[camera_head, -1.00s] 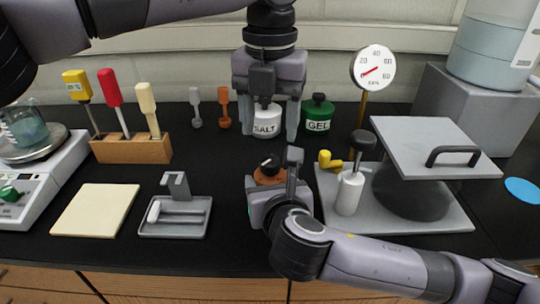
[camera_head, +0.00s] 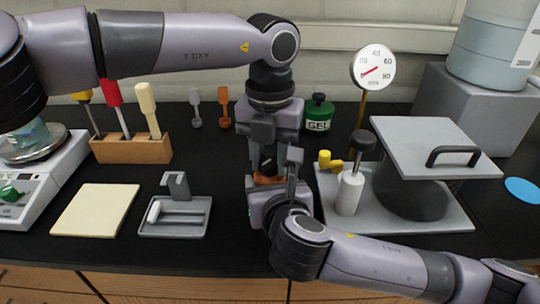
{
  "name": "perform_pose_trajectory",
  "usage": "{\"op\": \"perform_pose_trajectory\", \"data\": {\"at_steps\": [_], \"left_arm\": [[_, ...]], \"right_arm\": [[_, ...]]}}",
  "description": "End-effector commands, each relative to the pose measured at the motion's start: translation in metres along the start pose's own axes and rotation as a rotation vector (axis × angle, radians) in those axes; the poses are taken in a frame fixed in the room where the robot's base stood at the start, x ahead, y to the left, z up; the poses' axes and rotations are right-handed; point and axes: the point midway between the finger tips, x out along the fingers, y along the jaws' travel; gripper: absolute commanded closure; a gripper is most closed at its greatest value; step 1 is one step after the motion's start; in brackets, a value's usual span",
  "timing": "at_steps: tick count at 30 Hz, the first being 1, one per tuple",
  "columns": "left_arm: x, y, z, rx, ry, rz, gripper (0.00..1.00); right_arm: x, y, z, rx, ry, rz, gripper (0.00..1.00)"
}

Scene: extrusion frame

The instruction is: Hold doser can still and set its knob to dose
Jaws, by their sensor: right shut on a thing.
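The doser can (camera_head: 265,180) has an orange-brown top and stands at the front middle of the bench. My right gripper (camera_head: 275,190) is shut on it and hides most of its body. Its black knob (camera_head: 268,164) shows between the two grippers. My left gripper (camera_head: 269,155) points down right above the can, with its fingers open around or just over the knob. Whether they touch the knob is hard to tell.
A green GEL jar (camera_head: 319,113) stands behind to the right. A grey tray (camera_head: 174,229) and a cream pad (camera_head: 95,211) lie to the left, a wooden tool holder (camera_head: 130,150) behind them. A press with a handled plate (camera_head: 425,147) stands close on the right.

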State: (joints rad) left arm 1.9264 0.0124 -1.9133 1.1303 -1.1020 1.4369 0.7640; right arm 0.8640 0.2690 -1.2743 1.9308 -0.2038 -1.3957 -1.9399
Motion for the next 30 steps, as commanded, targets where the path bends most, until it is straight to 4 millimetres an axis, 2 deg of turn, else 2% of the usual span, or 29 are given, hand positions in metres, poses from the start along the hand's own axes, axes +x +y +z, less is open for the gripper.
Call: {"op": "perform_pose_trajectory", "data": {"at_steps": [8, 14, 30], "left_arm": [[-0.0001, 0.0004, 0.0001, 0.024, 0.0, 0.001, 0.94], [0.0002, 0.0003, -0.0002, 0.112, 0.002, 0.0, 0.94], [0.0, 0.0006, 0.0, 0.593, 0.001, -0.001, 0.94]], "right_arm": [[0.0, -0.0004, 0.0002, 0.0, 0.0, -0.001, 0.7], [0.0001, -0.0004, 0.0002, 0.0, 0.0, -0.001, 0.7], [0.0002, -0.0007, 0.0001, 0.0, 0.0, -0.002, 0.7]]}}
